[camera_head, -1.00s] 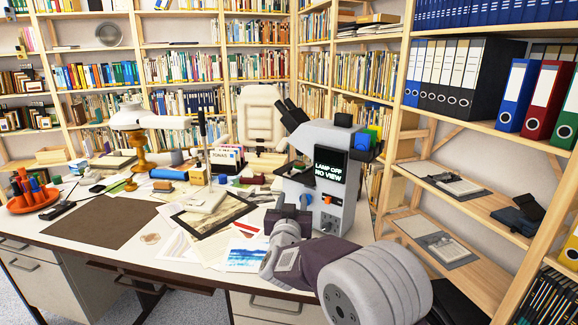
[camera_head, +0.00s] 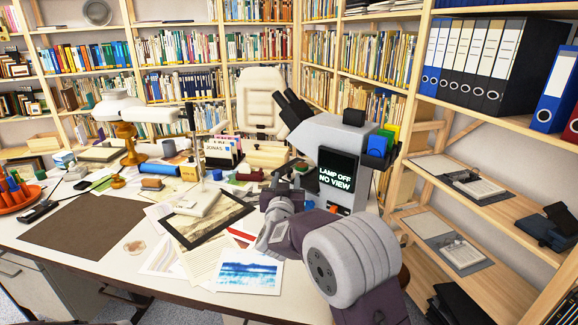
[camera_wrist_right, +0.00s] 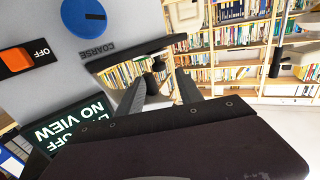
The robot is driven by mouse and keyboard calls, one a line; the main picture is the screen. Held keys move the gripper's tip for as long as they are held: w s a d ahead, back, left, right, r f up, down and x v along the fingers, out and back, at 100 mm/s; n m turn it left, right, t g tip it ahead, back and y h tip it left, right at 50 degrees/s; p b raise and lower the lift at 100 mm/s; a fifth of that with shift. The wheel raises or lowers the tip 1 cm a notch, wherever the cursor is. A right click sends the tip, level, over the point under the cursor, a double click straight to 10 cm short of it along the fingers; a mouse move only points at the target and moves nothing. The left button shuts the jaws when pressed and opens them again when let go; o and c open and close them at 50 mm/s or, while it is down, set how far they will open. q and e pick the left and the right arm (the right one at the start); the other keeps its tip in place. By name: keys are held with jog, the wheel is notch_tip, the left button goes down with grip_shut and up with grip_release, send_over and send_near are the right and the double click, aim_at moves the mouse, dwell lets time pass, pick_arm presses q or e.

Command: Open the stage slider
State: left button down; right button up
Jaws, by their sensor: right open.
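The grey microscope (camera_head: 345,142) stands at the desk's right end; its screen (camera_head: 337,177) reads "LAMP OFF NO VIEW". In the right wrist view its side shows a blue COARSE knob (camera_wrist_right: 84,17) and an orange OFF switch (camera_wrist_right: 15,60). A flat black bar (camera_wrist_right: 130,53), which may be the stage, juts from that side, with a small black knob (camera_wrist_right: 157,64) beneath it. My right gripper (camera_wrist_right: 162,92) is open and empty, its fingers just short of this bar. In the head view, my arm partly hides the microscope's lower front. I cannot clearly make out the slider.
Prints and papers (camera_head: 249,271) lie on the desk left of my right arm. A framed picture (camera_head: 205,218), a brown mat (camera_head: 82,228) and a lamp (camera_head: 126,110) are farther left. Shelves with binders (camera_head: 485,62) stand close on the right.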

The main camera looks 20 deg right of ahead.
aim_at(289, 172)
jog(key=x, duration=0.6)
jog(key=shift+f, duration=0.25)
jog(key=shift+w+d+r, duration=0.1)
jog(key=shift+w+d, duration=0.15)
jog(key=shift+w, duration=0.2)
jog(key=shift+c, duration=0.3)
grip_shut()
dwell(0.3)
